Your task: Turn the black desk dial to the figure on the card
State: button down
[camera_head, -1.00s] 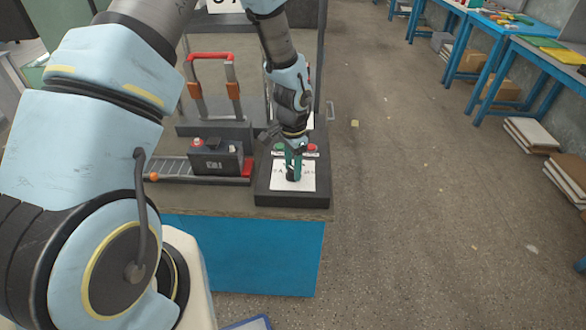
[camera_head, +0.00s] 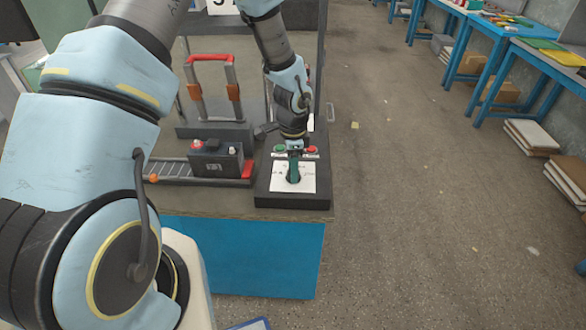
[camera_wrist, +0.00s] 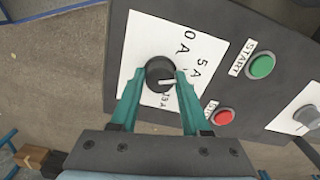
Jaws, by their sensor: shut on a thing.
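The black desk dial (camera_wrist: 158,74) is a round knob on a white plate (camera_wrist: 150,35) on a dark control box (camera_head: 262,190). The plate's printing reads 0 A and 5 A, with another figure, perhaps 13 A, partly hidden by the finger. My gripper (camera_wrist: 160,82) is shut on the dial, one green finger on each side. In the head view my gripper (camera_head: 294,168) covers the dial. A white card (camera_head: 222,5) is cut off at the top edge; its figure is unreadable.
A green START button (camera_wrist: 261,65) and a red button (camera_wrist: 223,116) sit beside the dial plate. A grey knob (camera_wrist: 307,117) is farther right. A battery-like block (camera_head: 215,160) stands left of the box. The floor to the right is open.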

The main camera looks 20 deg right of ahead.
jog(key=shift+c, duration=1.9)
grip_release()
notch_tip(320, 180, up, 11)
jog(key=b, duration=0.2)
jog(key=shift+f, duration=0.1)
jog(key=s+a+r+n, duration=0.1)
jog(key=a+r+n, duration=0.2)
jog(key=a+n, duration=0.3)
jog(key=s+a+r+n+t, duration=0.1)
jog(key=a+r+n, duration=0.2)
jog(key=a+n, duration=0.4)
jog(key=s+a+r+n, duration=0.2)
jog(key=a+n, duration=0.4)
jog(key=a, duration=1.1)
jog(key=shift+r+n+t, duration=0.3)
jog(key=shift+r+n, duration=0.1)
jog(key=shift+r, duration=0.05)
